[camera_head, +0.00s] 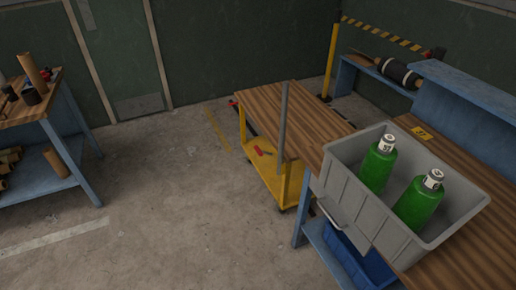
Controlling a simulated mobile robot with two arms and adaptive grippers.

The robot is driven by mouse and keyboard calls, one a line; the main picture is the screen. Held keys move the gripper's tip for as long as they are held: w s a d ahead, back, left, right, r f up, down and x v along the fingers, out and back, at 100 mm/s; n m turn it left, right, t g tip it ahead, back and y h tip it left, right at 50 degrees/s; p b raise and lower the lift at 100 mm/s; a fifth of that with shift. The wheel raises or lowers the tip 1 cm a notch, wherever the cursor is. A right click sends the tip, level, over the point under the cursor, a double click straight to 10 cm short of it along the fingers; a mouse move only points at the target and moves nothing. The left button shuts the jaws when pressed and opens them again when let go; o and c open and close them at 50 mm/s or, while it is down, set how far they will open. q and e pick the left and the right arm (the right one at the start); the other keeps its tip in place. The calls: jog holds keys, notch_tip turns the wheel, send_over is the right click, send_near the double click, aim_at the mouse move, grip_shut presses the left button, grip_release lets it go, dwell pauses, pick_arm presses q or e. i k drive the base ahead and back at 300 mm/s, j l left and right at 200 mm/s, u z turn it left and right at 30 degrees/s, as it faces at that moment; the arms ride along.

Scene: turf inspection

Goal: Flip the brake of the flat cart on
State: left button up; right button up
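The cart (262,105) stands on the floor at the centre. It has a wooden top, yellow legs and a yellow lower deck (283,183). A grey upright post (283,115) stands along its near side. A small red part (262,151) shows at the lower deck. Small dark wheels show under the near end. Neither of my grippers is in view.
A workbench at right carries a grey crate (338,188) with two green bottles (377,166). A blue bin (350,258) sits below. A blue-legged bench (48,184) stands at left. A yellow post (331,62) with a striped barrier stands behind. The floor left of the cart is clear.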

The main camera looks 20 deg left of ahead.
aim_at(260, 153)
jog(key=i+j+z, duration=0.15)
jog(key=j, duration=0.25)
jog(key=i+j+z, duration=0.2)
jog(key=j, duration=0.2)
jog(key=i+j+z, duration=0.15)
jog(key=j, duration=0.3)
jog(key=i+j+z, duration=0.15)
jog(key=j, duration=0.3)
jog(key=i+j+z, duration=0.15)
jog(key=j, duration=0.35)
jog(key=i+j+z, duration=0.2)
jog(key=j, duration=0.3)
jog(key=k+l, duration=0.05)
jog(key=k, duration=0.05)
